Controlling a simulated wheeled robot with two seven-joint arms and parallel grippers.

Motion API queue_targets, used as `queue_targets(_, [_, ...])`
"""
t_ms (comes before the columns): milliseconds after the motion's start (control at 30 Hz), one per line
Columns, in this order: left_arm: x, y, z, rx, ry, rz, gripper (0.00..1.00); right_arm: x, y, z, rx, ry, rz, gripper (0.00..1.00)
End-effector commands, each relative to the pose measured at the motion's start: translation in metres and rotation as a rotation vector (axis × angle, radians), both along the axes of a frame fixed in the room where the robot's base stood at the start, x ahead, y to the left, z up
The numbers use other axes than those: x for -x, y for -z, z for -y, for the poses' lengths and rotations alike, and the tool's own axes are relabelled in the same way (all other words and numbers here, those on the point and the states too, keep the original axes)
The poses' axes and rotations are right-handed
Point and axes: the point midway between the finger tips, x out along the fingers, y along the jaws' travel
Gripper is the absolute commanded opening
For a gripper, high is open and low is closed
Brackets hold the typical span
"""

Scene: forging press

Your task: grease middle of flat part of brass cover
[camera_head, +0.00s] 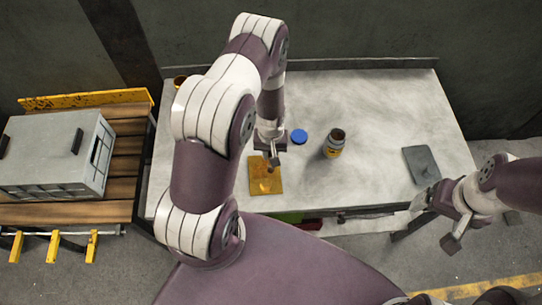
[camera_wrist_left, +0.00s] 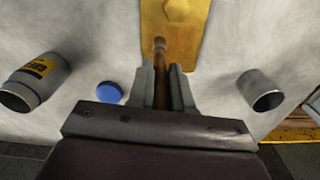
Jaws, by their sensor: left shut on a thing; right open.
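The brass cover (camera_head: 262,184) is a yellow plate lying flat on the light table. In the left wrist view its near part (camera_wrist_left: 184,48) shows, with a raised hexagonal boss farther up. My left gripper (camera_head: 271,153) is over the cover's far edge in the head view. In the left wrist view my left gripper (camera_wrist_left: 161,88) is shut on a thin brown-handled tool (camera_wrist_left: 159,45), which looks like a brush. Its tip appears over the cover's near part; I cannot tell whether it touches. My right gripper (camera_head: 434,220) is open and empty off the table's front right.
An open jar with a yellow label (camera_head: 333,146) stands right of the cover, near a blue lid (camera_head: 299,136). A grey plate (camera_head: 421,164) lies at the table's right. A grey cup (camera_wrist_left: 262,92) shows in the left wrist view. A grey crate (camera_head: 50,150) sits on slats at left.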

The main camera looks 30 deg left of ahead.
Motion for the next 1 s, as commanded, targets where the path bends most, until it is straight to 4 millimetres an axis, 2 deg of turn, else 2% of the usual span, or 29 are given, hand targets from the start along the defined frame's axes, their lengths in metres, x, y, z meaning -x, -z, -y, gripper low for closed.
queue_targets(467, [0.014, -0.002, 0.009, 0.0, 0.0, -0.001, 0.0, 0.0, -0.007, 0.0, 0.0, 0.0, 0.0, 0.89])
queue_targets(833, [0.0, 0.001, 0.0, 0.0, -0.001, 0.001, 0.0, 0.0, 0.002, 0.0, 0.0, 0.0, 0.0, 0.89])
queue_targets(1000, [0.001, 0.0, 0.0, 0.0, 0.0, -0.001, 0.0, 0.0, 0.001, 0.0, 0.0, 0.0, 0.0, 0.89])
